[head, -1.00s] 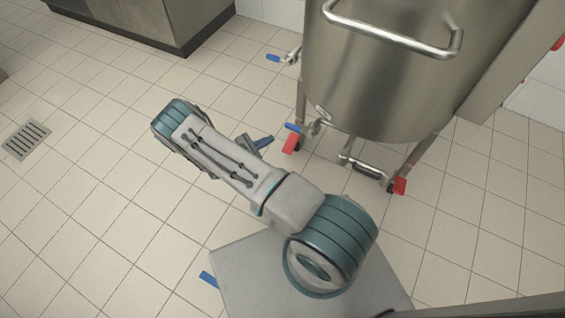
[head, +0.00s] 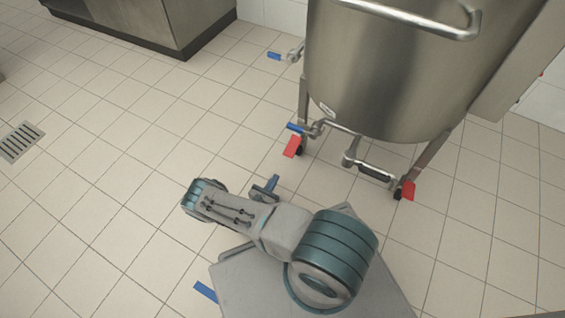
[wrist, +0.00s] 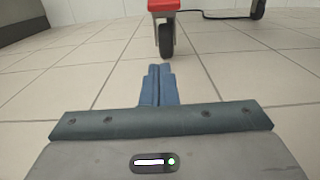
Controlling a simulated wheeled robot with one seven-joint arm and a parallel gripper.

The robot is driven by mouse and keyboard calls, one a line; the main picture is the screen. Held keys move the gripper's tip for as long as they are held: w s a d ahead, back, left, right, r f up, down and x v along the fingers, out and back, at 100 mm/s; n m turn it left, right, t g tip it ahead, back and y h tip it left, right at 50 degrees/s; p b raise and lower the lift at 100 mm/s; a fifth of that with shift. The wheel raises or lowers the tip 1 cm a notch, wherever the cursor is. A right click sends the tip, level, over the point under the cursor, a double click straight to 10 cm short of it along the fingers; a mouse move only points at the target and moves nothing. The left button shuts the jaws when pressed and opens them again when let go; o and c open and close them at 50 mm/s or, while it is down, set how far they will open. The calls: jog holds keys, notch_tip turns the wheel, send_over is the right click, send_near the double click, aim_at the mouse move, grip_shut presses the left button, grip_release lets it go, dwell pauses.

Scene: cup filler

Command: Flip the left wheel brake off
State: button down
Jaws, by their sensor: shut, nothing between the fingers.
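The left wheel brake is a red pedal (head: 292,146) above the front left caster of the steel vessel in the head view. In the wrist view the red pedal (wrist: 164,5) sits at the top edge, above a black wheel (wrist: 166,40). My gripper (wrist: 158,68) has its blue fingers shut together and empty, low over the floor, pointing towards that wheel. In the head view my gripper (head: 274,181) is in front of and below the left caster, apart from the pedal.
The steel vessel (head: 385,75) stands on legs with a pipe and a blue-handled valve (head: 296,127) near the left leg. A second red pedal (head: 407,191) is at the right caster. A floor drain (head: 20,142) lies far left. Open tiled floor surrounds my arm.

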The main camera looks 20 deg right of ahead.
aim_at(292, 146)
jog(key=b+x, duration=0.2)
jog(key=x, duration=0.3)
jog(key=b+x, duration=0.1)
jog(key=x, duration=0.4)
jog(key=shift+w+d+f+b, duration=0.1)
jog(key=shift+d+f+b, duration=0.15)
jog(key=shift+b, duration=0.15)
jog(key=r, duration=0.1)
jog(key=a+r, duration=0.1)
jog(key=shift+s+a+r, duration=0.1)
jog(key=shift+s+r, duration=0.2)
jog(key=shift+s+a+r, duration=0.1)
jog(key=shift+s+r, duration=0.05)
jog(key=shift+r, duration=0.25)
jog(key=shift+s+a+r, duration=0.1)
jog(key=shift+r, duration=0.35)
jog(key=shift+r+p, duration=0.15)
jog(key=shift+p, duration=0.15)
